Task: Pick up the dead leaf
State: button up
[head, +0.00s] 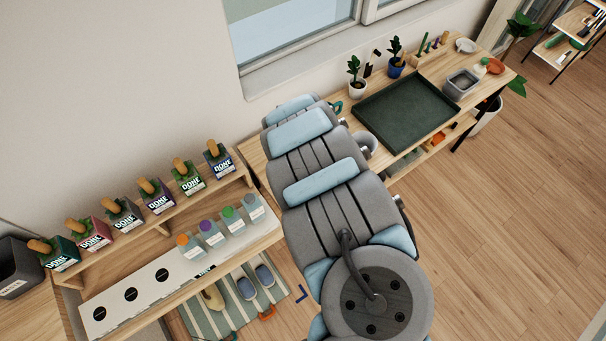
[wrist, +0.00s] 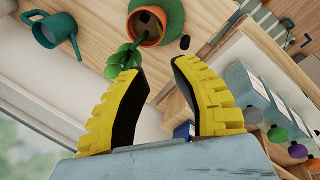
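No dead leaf can be made out for certain in either view. In the wrist view, my gripper (wrist: 160,85) is open, its two yellow fingers with dark pads apart and nothing held between them. Beyond the fingertips a terracotta pot (wrist: 160,38) shows by a green round shape (wrist: 172,12). Green leaves (wrist: 124,57) show beside the left finger, which hides part of them. A small dark oval (wrist: 185,42) lies right of the pot; I cannot tell what it is. In the head view my gripper cannot be made out; my arm hides part of the workbench.
A dark green tray (head: 405,112) lies on the bench, with potted plants (head: 356,88) behind it and a grey tub (head: 460,84) to its right. Boxes with wooden handles (head: 156,195) line the left shelf, bottles (head: 211,233) below. A watering can (wrist: 52,28) stands upper left in the wrist view.

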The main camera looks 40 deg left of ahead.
jog(key=shift+b+x, duration=3.4)
jog(key=shift+x, duration=4.8)
jog(key=shift+w+d+f, duration=0.1)
jog(key=shift+f, duration=0.4)
jog(key=c, duration=0.5)
